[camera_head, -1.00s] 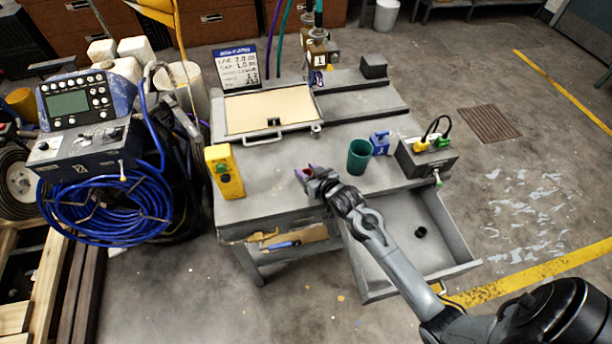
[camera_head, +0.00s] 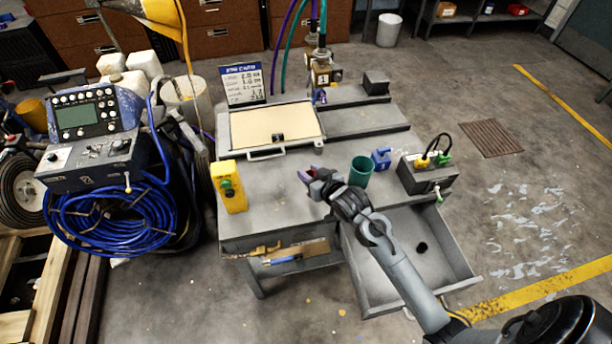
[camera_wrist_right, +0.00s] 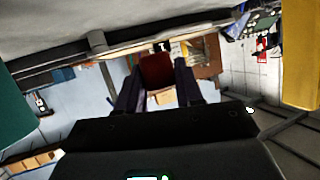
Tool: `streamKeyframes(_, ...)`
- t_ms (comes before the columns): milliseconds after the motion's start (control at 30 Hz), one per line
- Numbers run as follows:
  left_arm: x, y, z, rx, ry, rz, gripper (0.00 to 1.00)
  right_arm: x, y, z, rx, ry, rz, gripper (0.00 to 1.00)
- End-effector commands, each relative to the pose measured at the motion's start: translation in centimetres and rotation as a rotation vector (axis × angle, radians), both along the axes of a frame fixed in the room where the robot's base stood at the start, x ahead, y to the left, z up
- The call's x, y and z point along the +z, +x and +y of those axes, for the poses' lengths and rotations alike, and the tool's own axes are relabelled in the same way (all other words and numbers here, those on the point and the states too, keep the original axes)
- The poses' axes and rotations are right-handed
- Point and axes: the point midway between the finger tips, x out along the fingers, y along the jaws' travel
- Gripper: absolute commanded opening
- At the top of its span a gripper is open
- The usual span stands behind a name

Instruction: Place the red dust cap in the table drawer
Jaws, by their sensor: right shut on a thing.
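The red dust cap (camera_wrist_right: 157,70) shows in the right wrist view between the purple fingers of my right gripper (camera_wrist_right: 157,85), which is shut on it. In the head view my right gripper (camera_head: 311,173) is over the table top, left of the green cup (camera_head: 361,171); the cap is hard to make out there. The table drawer (camera_head: 440,265) is pulled open at the table's front right, below and right of the gripper, under my right forearm. A small black round thing (camera_head: 421,248) lies in it. My left gripper is not in view.
The table (camera_head: 285,210) also bears a yellow box (camera_head: 229,188), a blue block (camera_head: 381,158), a dark box with plugs (camera_head: 427,175) and a tan-topped panel (camera_head: 275,130). A shelf with tools (camera_head: 290,252) sits left of the drawer. Most of the drawer floor is bare.

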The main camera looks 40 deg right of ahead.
Motion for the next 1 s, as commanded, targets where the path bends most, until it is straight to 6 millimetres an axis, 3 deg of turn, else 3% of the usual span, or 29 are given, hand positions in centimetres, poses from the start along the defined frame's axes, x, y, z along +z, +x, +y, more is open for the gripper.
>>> streamKeyframes(33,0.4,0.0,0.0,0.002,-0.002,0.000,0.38,1.1,0.0,0.0,0.000,0.000,-0.003,0.08)
streamKeyframes(167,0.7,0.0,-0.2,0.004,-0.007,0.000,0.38,2.2,-0.1,0.0,0.001,0.000,0.000,0.08)
streamKeyframes(333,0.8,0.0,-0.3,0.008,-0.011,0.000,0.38,1.2,-1.0,1.1,0.016,0.002,0.005,0.08)
streamKeyframes(533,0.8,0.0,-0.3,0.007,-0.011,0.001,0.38,1.2,-3.1,7.0,0.081,0.002,0.001,0.08)
streamKeyframes(700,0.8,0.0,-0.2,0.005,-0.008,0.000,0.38,3.2,-5.3,11.7,0.109,0.005,-0.002,0.08)
streamKeyframes(833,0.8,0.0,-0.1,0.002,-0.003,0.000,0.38,5.0,-6.9,14.1,0.119,0.005,-0.002,0.08)
streamKeyframes(1000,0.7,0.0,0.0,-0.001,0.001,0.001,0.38,7.1,-8.2,15.4,0.119,0.003,-0.002,0.08)
